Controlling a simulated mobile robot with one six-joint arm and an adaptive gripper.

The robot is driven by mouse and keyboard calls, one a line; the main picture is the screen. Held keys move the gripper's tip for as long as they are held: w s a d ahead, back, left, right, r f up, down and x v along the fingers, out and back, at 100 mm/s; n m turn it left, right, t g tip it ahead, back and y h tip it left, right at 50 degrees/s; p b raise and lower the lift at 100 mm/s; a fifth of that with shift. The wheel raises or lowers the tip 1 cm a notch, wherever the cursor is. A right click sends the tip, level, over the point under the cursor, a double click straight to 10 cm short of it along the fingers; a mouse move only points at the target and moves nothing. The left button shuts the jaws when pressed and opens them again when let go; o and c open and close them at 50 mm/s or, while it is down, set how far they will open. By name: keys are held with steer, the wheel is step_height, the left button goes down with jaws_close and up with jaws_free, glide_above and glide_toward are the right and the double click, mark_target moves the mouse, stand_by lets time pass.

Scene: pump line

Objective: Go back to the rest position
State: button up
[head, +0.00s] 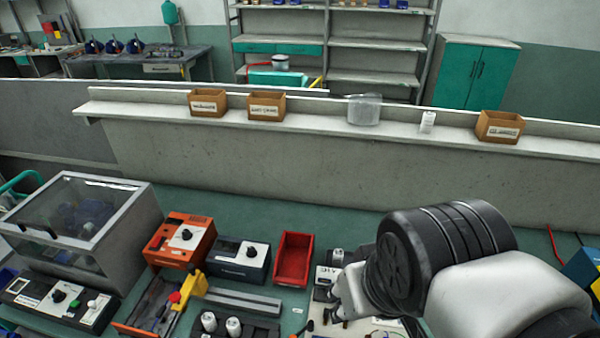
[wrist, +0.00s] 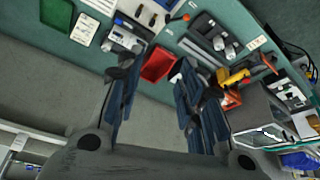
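My gripper (wrist: 157,76) is open. In the wrist view its two dark fingers stand well apart with nothing held between them. In the head view my gripper (head: 338,305) hangs over the right part of the green bench (head: 345,222), near a small white-and-grey device (head: 327,274). My arm hides part of the bench behind and below it. The red bin (head: 293,259) is left of my gripper and looks empty; it also shows between the fingers in the wrist view (wrist: 158,64), apart from them.
Left on the bench are a clear-lidded box (head: 80,225), an orange unit (head: 180,240), a dark unit (head: 240,259), a yellow-handled fixture (head: 190,287) and two white cylinders (head: 233,326). A raised ledge (head: 330,137) behind holds cardboard boxes (head: 266,107) and a clear tub (head: 364,109).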

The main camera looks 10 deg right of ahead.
steer(key=shift+s+a+f, duration=0.1)
steer(key=shift+s+f, duration=0.25)
steer(key=shift+s, duration=0.4)
steer(key=shift+o, duration=0.5)
stand_by(1.2)
